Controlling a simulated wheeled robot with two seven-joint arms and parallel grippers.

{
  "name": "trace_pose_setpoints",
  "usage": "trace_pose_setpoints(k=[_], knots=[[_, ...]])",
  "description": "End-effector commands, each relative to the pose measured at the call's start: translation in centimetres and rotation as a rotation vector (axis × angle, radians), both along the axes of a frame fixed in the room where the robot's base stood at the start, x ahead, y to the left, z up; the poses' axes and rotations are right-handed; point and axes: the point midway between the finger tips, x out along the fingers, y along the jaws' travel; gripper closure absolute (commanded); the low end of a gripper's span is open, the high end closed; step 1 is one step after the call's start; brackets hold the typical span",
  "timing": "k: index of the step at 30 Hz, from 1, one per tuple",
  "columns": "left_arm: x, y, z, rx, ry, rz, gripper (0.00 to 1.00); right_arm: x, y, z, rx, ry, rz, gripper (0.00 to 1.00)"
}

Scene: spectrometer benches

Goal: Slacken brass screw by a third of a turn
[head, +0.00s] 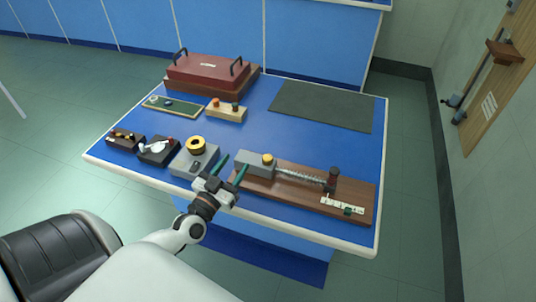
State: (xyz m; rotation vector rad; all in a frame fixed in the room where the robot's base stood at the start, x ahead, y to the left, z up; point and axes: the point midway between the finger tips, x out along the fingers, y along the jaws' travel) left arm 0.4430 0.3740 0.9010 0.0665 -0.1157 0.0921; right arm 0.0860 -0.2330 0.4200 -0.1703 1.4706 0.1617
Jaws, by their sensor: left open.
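Two brass-coloured round parts show in the head view. One is a wide brass ring with a dark centre (196,144) on a grey block (186,162). The other is a smaller brass knob (267,158) on top of a grey box (250,165) at the left end of a wooden board. I cannot tell which is the brass screw. My left gripper (231,168) is open and empty, its green fingers spread between the two grey blocks, nearer the box on the board. It appears to touch neither brass part. My right gripper is out of view.
The wooden board (300,194) carries a spring, a dark post (332,180) and a white scale (342,206). Small dark boxes (125,139) stand at the left. A red case (208,72) lies behind. A dark mat (322,106) lies bare at the back right of the blue table (256,125).

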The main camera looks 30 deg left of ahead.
Motion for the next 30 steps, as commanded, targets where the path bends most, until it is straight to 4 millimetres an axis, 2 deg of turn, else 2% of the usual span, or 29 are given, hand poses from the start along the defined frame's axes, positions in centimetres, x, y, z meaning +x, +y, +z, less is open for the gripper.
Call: trace_pose_setpoints(k=[1,3,8,14,24,30], knots=[[-1.2,-1.7,-0.9,-0.019,0.045,-0.064,0.51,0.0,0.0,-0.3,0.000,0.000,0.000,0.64],[-2.3,-3.4,-1.6,-0.045,0.089,-0.122,0.51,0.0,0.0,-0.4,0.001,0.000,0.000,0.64],[-2.7,-4.6,-2.0,-0.068,0.122,-0.163,0.51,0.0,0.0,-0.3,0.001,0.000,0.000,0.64],[0.1,-4.7,-1.8,-0.066,0.117,-0.159,0.51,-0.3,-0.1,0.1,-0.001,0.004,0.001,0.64],[6.4,-5.1,-1.8,-0.065,0.116,-0.159,0.51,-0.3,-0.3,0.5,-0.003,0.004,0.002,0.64],[8.4,-5.2,-1.9,-0.065,0.118,-0.158,0.51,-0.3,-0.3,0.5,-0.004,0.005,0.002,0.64]])
